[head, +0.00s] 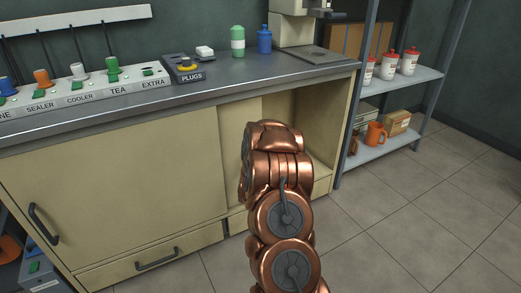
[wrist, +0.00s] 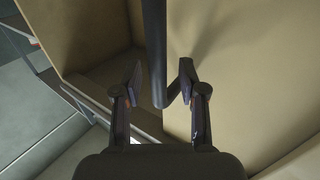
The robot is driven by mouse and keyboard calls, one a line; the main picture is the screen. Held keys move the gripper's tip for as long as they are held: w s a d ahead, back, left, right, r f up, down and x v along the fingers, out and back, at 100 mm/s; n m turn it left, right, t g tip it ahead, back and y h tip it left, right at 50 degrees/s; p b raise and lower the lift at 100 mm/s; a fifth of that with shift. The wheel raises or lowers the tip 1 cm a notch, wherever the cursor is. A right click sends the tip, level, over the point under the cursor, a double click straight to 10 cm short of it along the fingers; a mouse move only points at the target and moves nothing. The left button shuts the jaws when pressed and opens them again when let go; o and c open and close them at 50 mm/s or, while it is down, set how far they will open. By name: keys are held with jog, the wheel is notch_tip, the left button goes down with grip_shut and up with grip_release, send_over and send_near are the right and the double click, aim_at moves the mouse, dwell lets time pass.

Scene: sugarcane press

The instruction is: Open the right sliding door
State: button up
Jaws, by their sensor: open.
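The right sliding door (head: 236,130) is a beige panel, seen in part left of my arm. An open cabinet space shows to its right, so the door stands partly open. In the wrist view the door panel (wrist: 245,75) fills the right side, with the opening to its left. Its dark bar handle (wrist: 155,50) runs down between the two fingers of my open gripper (wrist: 158,88). The handle's lower end bends toward the panel near the right finger. Firm contact cannot be told. In the head view my arm hides the gripper and this handle.
The left door (head: 120,180) with a dark handle (head: 42,225) and a drawer (head: 155,262) are beside it. The counter (head: 225,75) above holds labelled plugs and bottles. A metal shelf (head: 400,80) stands right of the cabinet. The tiled floor (head: 420,220) at right is clear.

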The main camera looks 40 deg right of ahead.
jog(key=shift+s+a, duration=0.1)
jog(key=shift+a, duration=0.05)
jog(key=v, duration=0.7)
dwell(0.4)
jog(key=shift+s, duration=0.1)
dwell(0.3)
